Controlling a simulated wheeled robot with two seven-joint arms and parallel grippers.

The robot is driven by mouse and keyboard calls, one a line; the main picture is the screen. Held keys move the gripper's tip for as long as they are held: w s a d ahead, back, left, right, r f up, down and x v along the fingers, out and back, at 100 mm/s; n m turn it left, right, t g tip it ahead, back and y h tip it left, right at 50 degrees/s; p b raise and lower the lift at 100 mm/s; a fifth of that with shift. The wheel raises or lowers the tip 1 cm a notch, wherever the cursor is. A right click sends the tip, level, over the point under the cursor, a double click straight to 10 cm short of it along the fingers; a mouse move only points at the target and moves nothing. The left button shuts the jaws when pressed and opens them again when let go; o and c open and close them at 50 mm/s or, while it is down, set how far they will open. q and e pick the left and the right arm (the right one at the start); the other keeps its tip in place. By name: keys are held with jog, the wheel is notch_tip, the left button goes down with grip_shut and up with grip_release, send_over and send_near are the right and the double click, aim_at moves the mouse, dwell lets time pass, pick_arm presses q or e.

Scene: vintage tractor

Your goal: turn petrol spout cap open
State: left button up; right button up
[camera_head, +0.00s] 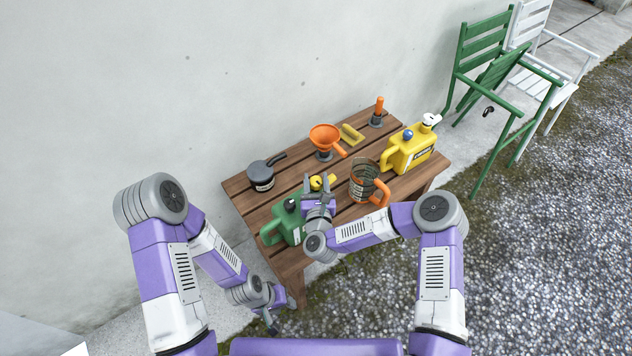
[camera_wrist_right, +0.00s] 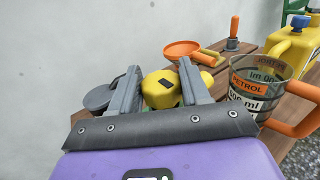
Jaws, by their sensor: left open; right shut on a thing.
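The yellow spout cap (camera_head: 322,182) is on the green can (camera_head: 283,222) at the table's front left. My right gripper (camera_head: 319,187) is over the can and shut on this cap. In the right wrist view the cap (camera_wrist_right: 161,88) sits between the two grey fingers (camera_wrist_right: 161,86), with a dark mark on its top. The wrist hides part of the can and the spout below the cap. My left gripper (camera_head: 271,321) is open and empty, low in front of the table and away from the can.
The wooden table (camera_head: 240,193) also holds a grey lidded pot (camera_head: 261,175), an orange funnel (camera_head: 324,136), a measuring jug (camera_head: 364,180) with orange handle close to my right gripper, and a yellow can (camera_head: 408,150). Green (camera_head: 482,47) and white chairs stand right. A wall is behind.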

jog(key=n+y+b, duration=0.1)
jog(key=y, duration=0.1)
jog(key=n+g+y+b, duration=0.1)
jog(key=y, duration=0.1)
jog(key=n+y+b, duration=0.1)
jog(key=n+b, duration=0.1)
jog(key=shift+d+f+y, duration=0.25)
jog(key=shift+y, duration=0.15)
jog(key=n+g+y+b, duration=0.1)
jog(key=y, duration=0.1)
jog(key=n+g+y+b, duration=0.1)
jog(key=n+g+y, duration=0.1)
jog(key=shift+w+r+y, duration=0.1)
jog(key=shift+r+y, duration=0.05)
jog(key=shift+y, duration=0.15)
jog(key=shift+n+g+y, duration=0.7)
jog(key=shift+g+y, duration=0.1)
jog(key=shift+g, duration=0.1)
jog(key=shift+w+r+n+g+y, duration=0.1)
jog(key=shift+n+g+y, duration=0.5)
jog(key=shift+g, duration=0.1)
jog(key=n+g+y, duration=0.2)
jog(key=n+g, duration=0.1)
jog(key=g, duration=0.1)
jog(key=shift+p, duration=0.3)
jog(key=shift+n+g+y, duration=0.5)
jog(key=shift+n+g, duration=0.4)
jog(key=shift+g, duration=0.3)
jog(key=shift+a+g, duration=0.1)
jog(key=shift+g, duration=0.2)
